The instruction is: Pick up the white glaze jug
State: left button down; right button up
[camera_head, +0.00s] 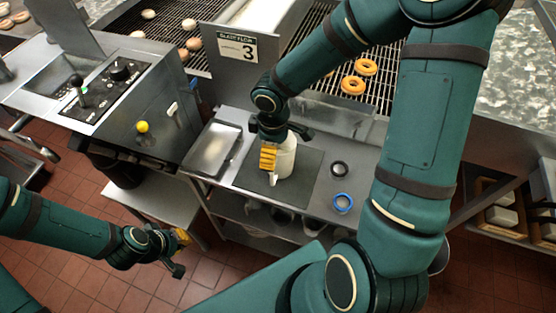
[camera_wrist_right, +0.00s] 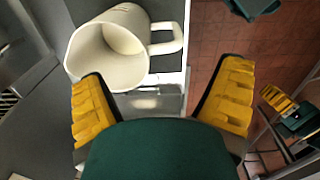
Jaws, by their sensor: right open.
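The white glaze jug (camera_head: 286,158) stands on a dark mat (camera_head: 309,168) on the steel bench, partly hidden behind my right gripper (camera_head: 270,158). In the right wrist view the jug (camera_wrist_right: 108,42) shows its open mouth, and its handle (camera_wrist_right: 168,40) points right. My right gripper (camera_wrist_right: 162,100) has its yellow fingers spread wide, with nothing between them; the jug is just beyond the fingertips. My left gripper (camera_head: 180,254) hangs low over the floor at the left, its fingers apart and empty.
A metal tray (camera_head: 213,148) lies left of the mat. A control panel (camera_head: 103,86) stands at the left.

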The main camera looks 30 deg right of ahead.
aim_at(278, 162)
notch_tip(278, 162, down, 8)
jog(key=shift+s+a+r+b, duration=0.15)
jog(key=shift+r+b, duration=0.1)
jog(key=shift+b, duration=0.55)
jog(key=c, duration=1.5)
jog(key=shift+r, duration=0.15)
